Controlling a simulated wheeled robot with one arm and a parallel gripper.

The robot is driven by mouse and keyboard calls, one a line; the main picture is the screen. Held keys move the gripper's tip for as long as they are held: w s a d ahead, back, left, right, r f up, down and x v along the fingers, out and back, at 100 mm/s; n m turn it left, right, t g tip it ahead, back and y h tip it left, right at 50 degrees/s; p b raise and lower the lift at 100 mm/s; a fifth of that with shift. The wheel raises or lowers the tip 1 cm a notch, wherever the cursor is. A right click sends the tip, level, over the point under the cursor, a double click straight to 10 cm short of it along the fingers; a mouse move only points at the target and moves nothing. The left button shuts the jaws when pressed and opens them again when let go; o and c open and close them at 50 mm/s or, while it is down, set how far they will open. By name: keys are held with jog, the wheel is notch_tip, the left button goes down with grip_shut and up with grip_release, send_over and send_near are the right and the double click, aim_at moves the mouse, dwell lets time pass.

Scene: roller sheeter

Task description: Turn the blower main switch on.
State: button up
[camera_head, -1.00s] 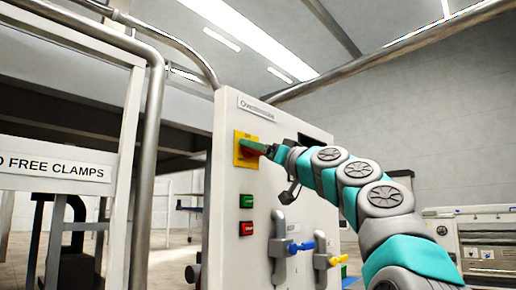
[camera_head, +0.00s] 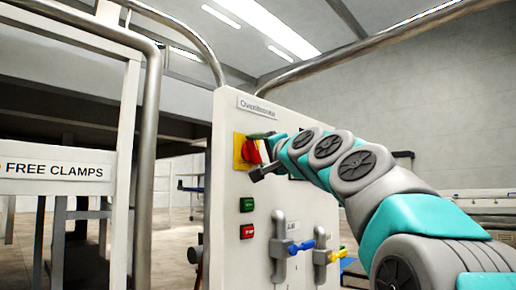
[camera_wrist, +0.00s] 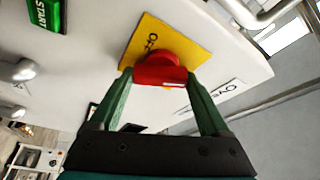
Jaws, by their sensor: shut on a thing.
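The blower main switch is a red rotary knob (camera_head: 252,151) on a yellow plate (camera_head: 239,152), high on the white control panel (camera_head: 226,230). In the wrist view the red knob (camera_wrist: 160,72) sits between the two green fingers of my gripper (camera_wrist: 160,78), and the yellow plate (camera_wrist: 143,42) shows behind it. The fingers are shut on the knob's sides. In the head view my gripper (camera_head: 262,141) reaches the knob from the right. Part of the plate's lettering is hidden behind the knob.
Below the switch are a green START button (camera_head: 247,205) and a red button (camera_head: 247,231). A blue-handled lever (camera_head: 302,246) and a yellow-handled lever (camera_head: 338,255) stick out lower right. A metal pipe frame (camera_head: 147,170) stands left of the panel.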

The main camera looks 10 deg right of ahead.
jog(key=m, duration=0.2)
jog(key=m+g+h, duration=0.1)
jog(key=m, duration=0.2)
jog(key=shift+r+g+h, duration=0.1)
jog(key=shift+g+h, duration=0.2)
dwell(0.4)
jog(key=o, duration=1.2)
jog(key=shift+b+v, duration=0.5)
jog(key=shift+v, duration=3.4)
jog(key=shift+d, duration=0.1)
